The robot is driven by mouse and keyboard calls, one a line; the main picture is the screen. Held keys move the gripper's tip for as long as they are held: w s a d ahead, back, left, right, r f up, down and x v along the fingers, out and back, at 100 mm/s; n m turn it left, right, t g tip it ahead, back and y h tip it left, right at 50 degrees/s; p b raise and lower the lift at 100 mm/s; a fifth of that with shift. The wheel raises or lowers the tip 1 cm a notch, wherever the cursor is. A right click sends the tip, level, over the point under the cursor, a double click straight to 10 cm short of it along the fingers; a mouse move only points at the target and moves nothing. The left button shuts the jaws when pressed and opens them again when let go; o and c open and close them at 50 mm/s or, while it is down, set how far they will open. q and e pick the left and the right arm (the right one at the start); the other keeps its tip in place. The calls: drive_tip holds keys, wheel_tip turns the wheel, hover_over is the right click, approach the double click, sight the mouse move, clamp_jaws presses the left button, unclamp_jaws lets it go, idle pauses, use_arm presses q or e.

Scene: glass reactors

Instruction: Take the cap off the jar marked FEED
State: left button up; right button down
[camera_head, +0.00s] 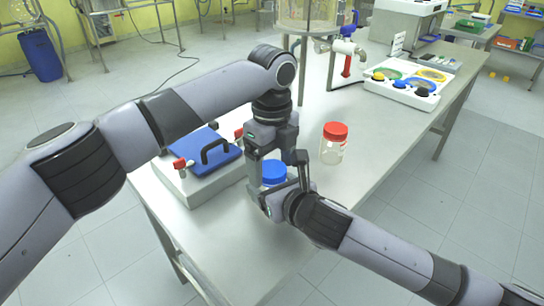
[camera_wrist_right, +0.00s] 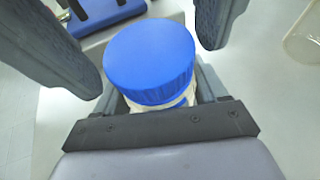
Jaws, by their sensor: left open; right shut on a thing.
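A jar with a blue cap (camera_head: 273,172) stands near the front of the steel table; the blue cap also shows large in the right wrist view (camera_wrist_right: 150,60). My right gripper (camera_head: 272,203) is shut on this jar's body, below the cap; the body is mostly hidden. My left gripper (camera_head: 279,170) points down from above, open, its fingers on either side of the cap with gaps in the wrist view. A clear jar with a red cap (camera_head: 334,133) stands apart, to the right and further back. I cannot read a FEED mark on either jar.
A white device with a blue lid and black handle (camera_head: 212,150) stands left of the jars. A glass reactor (camera_head: 305,15) with a valve is at the back. A white panel with coloured knobs (camera_head: 402,86) sits at the back right. The table (camera_head: 350,185) is bare right of the jars.

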use_arm(q)
drive_tip(key=c, duration=1.1)
drive_tip(key=shift+n, duration=1.7)
drive_tip(key=o, duration=1.2)
drive_tip(key=shift+r, duration=0.15)
